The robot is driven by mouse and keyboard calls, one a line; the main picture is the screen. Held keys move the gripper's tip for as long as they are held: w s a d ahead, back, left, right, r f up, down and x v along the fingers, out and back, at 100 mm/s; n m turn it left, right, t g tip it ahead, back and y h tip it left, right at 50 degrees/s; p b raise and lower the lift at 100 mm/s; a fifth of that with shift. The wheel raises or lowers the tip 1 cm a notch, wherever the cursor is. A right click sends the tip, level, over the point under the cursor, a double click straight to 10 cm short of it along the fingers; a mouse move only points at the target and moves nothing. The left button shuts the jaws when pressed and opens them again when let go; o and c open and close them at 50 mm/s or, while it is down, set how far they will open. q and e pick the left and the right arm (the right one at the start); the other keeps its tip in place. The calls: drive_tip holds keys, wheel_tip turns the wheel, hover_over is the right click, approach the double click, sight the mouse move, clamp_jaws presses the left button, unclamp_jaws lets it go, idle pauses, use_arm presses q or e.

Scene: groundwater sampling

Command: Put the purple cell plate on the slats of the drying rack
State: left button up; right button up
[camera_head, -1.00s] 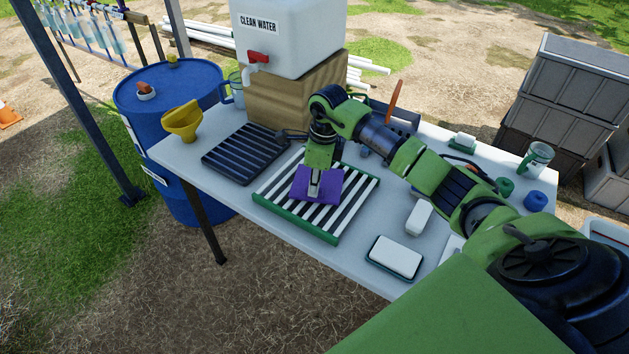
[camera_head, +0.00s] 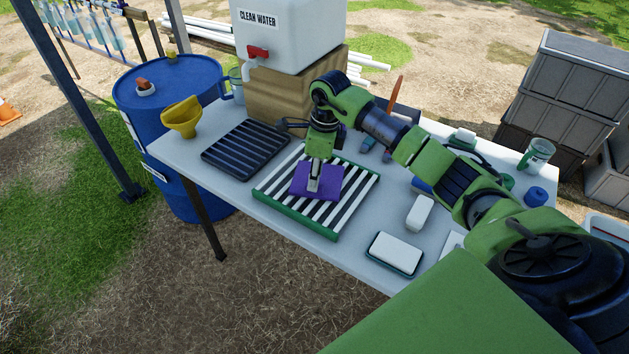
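The purple cell plate (camera_head: 328,188) is at the middle of the drying rack (camera_head: 288,223), over its white slats. It looks flat and close to the slats; I cannot tell for certain whether it touches them. My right gripper (camera_head: 314,186) points down with its fingertips at the plate's middle. The fingers hide part of the plate, and whether they grip it does not show. My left gripper is not in view.
A black ribbed tray (camera_head: 246,150) lies left of the rack. A yellow funnel (camera_head: 182,118) stands at the table's left corner. A white block on a dark tray (camera_head: 396,254) and another white block (camera_head: 420,212) lie right of the rack. The water container (camera_head: 290,38) stands behind.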

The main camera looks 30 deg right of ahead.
wheel_tip(320, 180, up, 10)
drive_tip(key=s+b, duration=0.1)
drive_tip(key=shift+d, duration=0.4)
